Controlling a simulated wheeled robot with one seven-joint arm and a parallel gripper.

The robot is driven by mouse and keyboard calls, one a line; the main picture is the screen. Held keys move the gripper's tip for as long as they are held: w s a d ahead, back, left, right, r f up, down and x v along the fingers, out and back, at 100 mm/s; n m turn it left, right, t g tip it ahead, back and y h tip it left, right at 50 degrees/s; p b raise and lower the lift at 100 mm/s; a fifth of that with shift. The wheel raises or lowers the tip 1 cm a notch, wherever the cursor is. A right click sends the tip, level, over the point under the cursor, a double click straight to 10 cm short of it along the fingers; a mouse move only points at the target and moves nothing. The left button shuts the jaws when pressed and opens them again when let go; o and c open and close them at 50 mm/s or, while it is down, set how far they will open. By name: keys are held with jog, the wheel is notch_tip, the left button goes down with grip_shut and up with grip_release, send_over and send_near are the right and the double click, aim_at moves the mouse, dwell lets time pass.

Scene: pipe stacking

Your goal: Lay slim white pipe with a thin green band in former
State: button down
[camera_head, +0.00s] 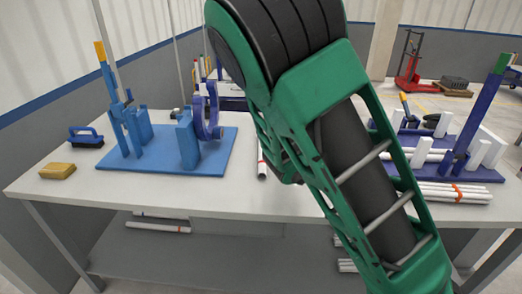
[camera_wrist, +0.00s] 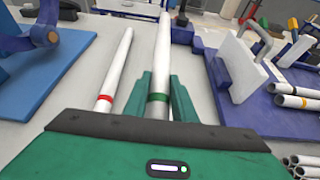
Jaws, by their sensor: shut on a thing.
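My gripper (camera_wrist: 160,100) is shut on a slim white pipe (camera_wrist: 163,50) with a thin green band (camera_wrist: 158,97). The pipe points away from me between the two green fingers, with the band at the fingers. I cannot tell whether it touches the table. The former, a purple-blue base (camera_wrist: 270,122) with white upright plates (camera_wrist: 243,65), stands right of my gripper in the wrist view. In the head view the former's white posts (camera_head: 421,152) show at the right, partly behind my arm. My arm hides the gripper and the held pipe there.
A white pipe with a red band (camera_wrist: 105,98) lies left of the held one. A blue bender stand (camera_head: 188,150) is on the table's left, with a brush (camera_head: 86,138) and sponge (camera_head: 57,171). Several banded pipes (camera_head: 455,188) lie at the right.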

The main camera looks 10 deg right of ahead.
jog(key=s+a+r, duration=0.1)
jog(key=s+a, duration=0.1)
jog(key=a, duration=1.2)
jog(key=s+a+r, duration=0.1)
jog(key=s+a, duration=0.1)
jog(key=a, duration=1.2)
send_over(242, 178)
notch_tip(242, 178, down, 7)
jog(key=shift+r, duration=0.1)
jog(key=shift+f, duration=2.05)
jog(key=c, duration=1.5)
grip_release()
jog(key=shift+o, duration=0.2)
